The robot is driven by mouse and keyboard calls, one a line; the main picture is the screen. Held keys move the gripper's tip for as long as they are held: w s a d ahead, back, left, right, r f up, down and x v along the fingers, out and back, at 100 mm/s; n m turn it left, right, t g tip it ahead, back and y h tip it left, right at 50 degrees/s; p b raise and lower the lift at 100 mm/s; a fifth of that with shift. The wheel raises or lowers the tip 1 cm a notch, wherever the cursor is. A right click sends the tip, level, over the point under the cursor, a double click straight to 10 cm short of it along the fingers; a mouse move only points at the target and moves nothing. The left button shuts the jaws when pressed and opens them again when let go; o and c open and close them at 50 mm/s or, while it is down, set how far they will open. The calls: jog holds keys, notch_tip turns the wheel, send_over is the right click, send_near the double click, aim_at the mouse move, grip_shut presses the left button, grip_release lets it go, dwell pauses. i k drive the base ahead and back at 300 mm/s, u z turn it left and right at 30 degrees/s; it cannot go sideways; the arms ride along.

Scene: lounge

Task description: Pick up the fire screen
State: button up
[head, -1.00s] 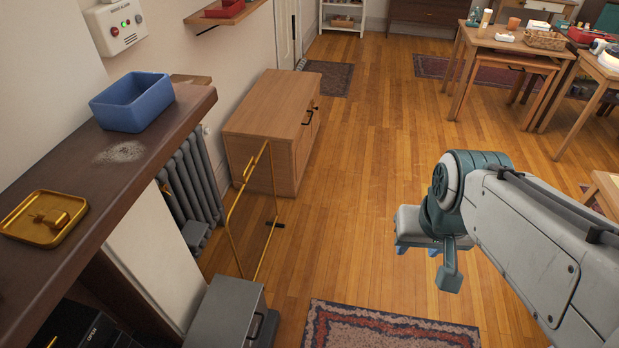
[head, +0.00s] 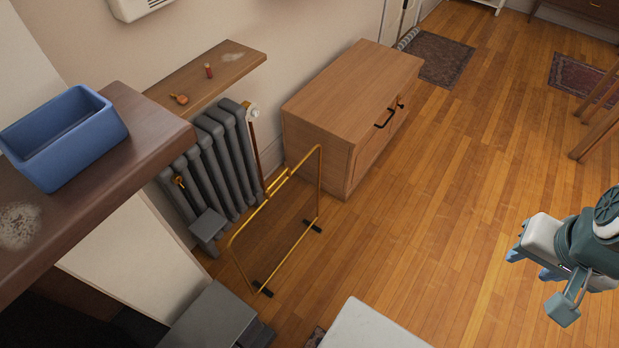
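The fire screen (head: 233,248) is a thin gold frame with a handle on its top bar and dark feet. It stands upright on the wooden floor in the head view, left of centre, in front of the grey radiator. My gripper (head: 532,262) is at the right side of the view, well apart from the screen, with clear floor between them. Its blue fingertips are spread apart and I see nothing between them.
A wooden cabinet (head: 340,95) stands just behind the screen. The radiator (head: 219,150) is under a wooden shelf (head: 222,75). A grey box (head: 210,318) sits near the screen's front end. A mantel with a blue bin (head: 62,135) overhangs at left.

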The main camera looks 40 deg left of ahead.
aim_at(260, 246)
jog(key=u, duration=0.9)
jog(key=i, duration=0.95)
jog(key=u, duration=0.95)
